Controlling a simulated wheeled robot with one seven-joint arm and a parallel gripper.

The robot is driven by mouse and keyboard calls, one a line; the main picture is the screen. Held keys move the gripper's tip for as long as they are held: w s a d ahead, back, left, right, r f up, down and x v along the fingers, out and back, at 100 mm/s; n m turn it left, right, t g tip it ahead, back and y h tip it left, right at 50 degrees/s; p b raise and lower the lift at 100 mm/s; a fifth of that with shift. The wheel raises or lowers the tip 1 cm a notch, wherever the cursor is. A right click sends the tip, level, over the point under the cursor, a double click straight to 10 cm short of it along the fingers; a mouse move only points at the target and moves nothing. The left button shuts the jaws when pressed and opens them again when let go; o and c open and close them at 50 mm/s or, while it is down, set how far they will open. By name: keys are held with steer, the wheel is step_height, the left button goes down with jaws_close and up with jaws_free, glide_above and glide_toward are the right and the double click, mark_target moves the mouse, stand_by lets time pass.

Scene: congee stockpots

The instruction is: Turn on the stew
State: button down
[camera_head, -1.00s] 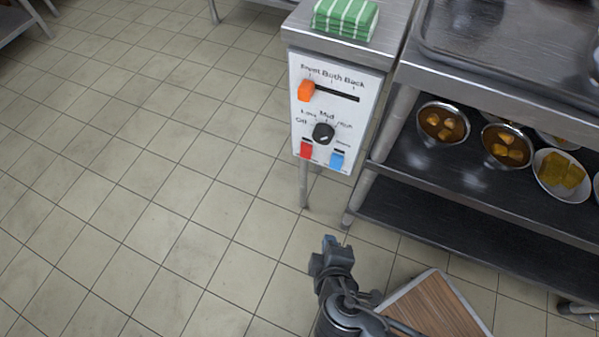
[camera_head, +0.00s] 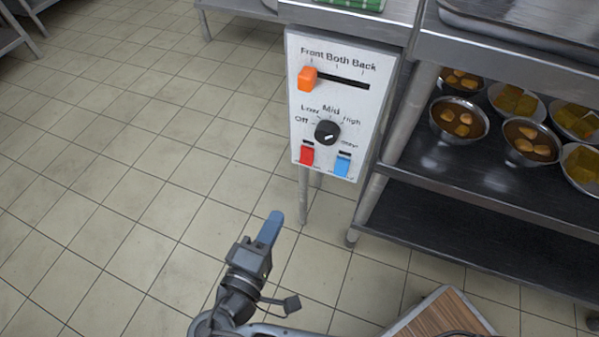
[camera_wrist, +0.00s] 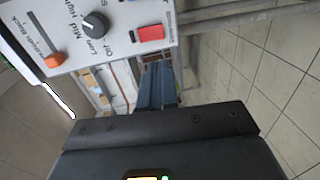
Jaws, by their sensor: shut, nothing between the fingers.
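A white control panel (camera_head: 350,115) is on the front of a steel stand; it also shows tilted in the wrist view (camera_wrist: 125,14). Its orange slider (camera_head: 307,78) sits at the left end, by "Front". The black knob (camera_head: 327,132) has Off, Low, Mid and High around it, plus a smaller label at its right; its exact setting is unclear. A red switch (camera_head: 306,155) and a blue switch (camera_head: 343,164) sit below, their captions too small to read. My gripper (camera_head: 271,225) is shut and empty, apart from the panel, below and left of it in the head view.
A steel shelf unit (camera_head: 480,205) on the right holds several bowls of food. A wood-topped piece (camera_head: 440,318) stands low at the bottom right. A green striped cloth (camera_head: 355,4) lies atop the stand. The tiled floor on the left is clear.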

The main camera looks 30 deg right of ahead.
mark_target(305, 163)
steer(key=shift+w+d, duration=0.1)
steer(key=b+x, duration=0.4)
steer(key=x, duration=0.9)
steer(key=shift+w+d, duration=0.2)
steer(key=shift+d, duration=0.15)
steer(key=shift+w+d+f, duration=0.15)
steer(key=shift+d, duration=0.05)
